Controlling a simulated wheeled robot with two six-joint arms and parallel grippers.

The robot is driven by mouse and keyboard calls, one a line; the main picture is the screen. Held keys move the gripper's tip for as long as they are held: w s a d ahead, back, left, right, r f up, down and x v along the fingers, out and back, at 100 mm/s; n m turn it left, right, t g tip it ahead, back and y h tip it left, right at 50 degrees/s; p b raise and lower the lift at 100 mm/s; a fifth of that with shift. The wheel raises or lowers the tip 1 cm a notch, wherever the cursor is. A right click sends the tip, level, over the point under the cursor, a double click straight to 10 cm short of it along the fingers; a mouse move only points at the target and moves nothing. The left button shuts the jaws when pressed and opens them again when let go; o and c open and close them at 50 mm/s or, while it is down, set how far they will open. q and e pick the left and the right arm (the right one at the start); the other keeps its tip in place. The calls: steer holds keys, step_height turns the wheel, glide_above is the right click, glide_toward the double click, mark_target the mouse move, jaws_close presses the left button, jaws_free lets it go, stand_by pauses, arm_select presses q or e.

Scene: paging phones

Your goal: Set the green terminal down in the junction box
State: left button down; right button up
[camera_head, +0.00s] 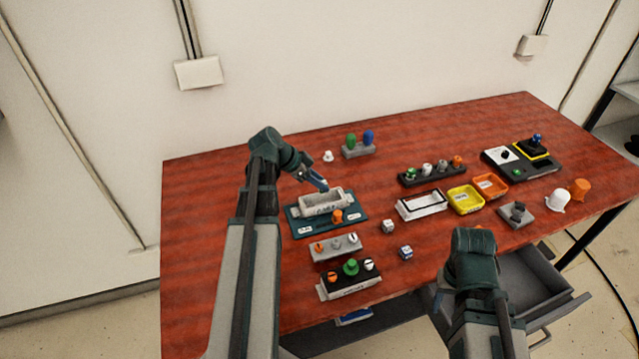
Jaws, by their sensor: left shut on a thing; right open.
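My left gripper (323,186) reaches down from the left, its fingertips at the back rim of the grey junction box (343,202). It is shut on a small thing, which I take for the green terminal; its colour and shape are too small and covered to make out. The open-topped box stands on a dark blue board (298,225) with white labels. An orange piece (337,216) sits at the box's front side. Only the upper part of my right arm shows at the lower right; its gripper is hidden behind it.
A grey holder (358,153) with green and blue pegs stands behind. A black strip (432,176) holds several coloured pieces. A white tray (421,205), yellow bin (464,201) and orange bin (489,186) stand to the right. Knob panels (349,287) sit in front. The table's left side is clear.

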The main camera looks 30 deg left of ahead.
mark_target(320, 191)
arm_select(q)
steer(key=shift+f, duration=0.1)
steer(key=shift+f+b, duration=1.15)
steer(key=shift+b, duration=0.1)
steer(key=shift+f+b, duration=0.55)
steer(key=shift+f, duration=0.05)
stand_by(0.4)
steer(key=shift+f+b, duration=0.5)
steer(key=shift+r, duration=0.3)
stand_by(0.4)
steer(key=shift+c, duration=2.3)
jaws_free()
steer(key=shift+r+p, duration=0.1)
steer(key=shift+p, duration=0.25)
steer(key=shift+r+p, duration=2.4)
